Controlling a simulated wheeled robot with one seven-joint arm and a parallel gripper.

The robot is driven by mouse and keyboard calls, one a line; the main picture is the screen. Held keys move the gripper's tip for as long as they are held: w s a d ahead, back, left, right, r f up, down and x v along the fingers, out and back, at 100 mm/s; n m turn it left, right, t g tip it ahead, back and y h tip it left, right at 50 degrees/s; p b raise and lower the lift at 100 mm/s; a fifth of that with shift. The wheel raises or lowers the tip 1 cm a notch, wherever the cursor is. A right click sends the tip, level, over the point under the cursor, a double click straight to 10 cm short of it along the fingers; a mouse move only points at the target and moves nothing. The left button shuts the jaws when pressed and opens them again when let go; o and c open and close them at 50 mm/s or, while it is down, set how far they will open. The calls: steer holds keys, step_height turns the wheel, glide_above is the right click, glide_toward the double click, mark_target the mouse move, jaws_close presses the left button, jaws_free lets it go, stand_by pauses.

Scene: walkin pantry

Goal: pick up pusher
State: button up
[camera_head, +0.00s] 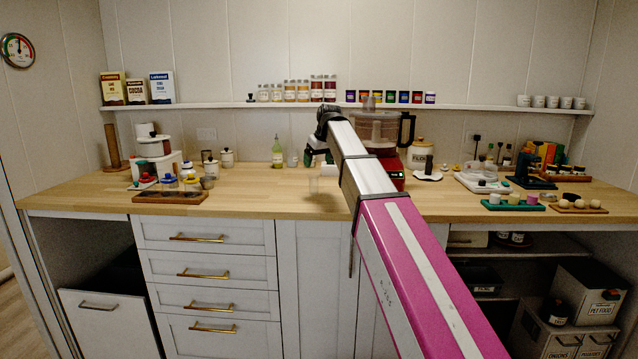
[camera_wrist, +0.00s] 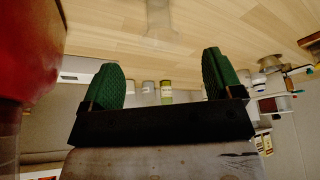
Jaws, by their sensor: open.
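A small clear, see-through piece (camera_head: 314,185), which looks like the pusher, stands on the wooden counter near its front edge. It also shows in the wrist view (camera_wrist: 160,22) at the top centre, faint against the wood, beyond the fingertips. My gripper (camera_head: 318,157) is just above and behind it in the head view, partly hidden by my arm. In the wrist view my gripper (camera_wrist: 162,78) shows two green pads spread wide apart with nothing between them. The gripper is open and apart from the clear piece.
A red food processor (camera_head: 385,150) stands close right of my gripper; its red side (camera_wrist: 30,45) fills the wrist view's left. A green bottle (camera_head: 278,152) stands behind left. A wooden tray (camera_head: 170,197) lies at left. Counter between tray and clear piece is free.

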mark_target(313, 180)
steer(key=x, duration=1)
steer(key=shift+r, duration=0.1)
steer(key=shift+c, duration=0.3)
steer(key=c, duration=0.9)
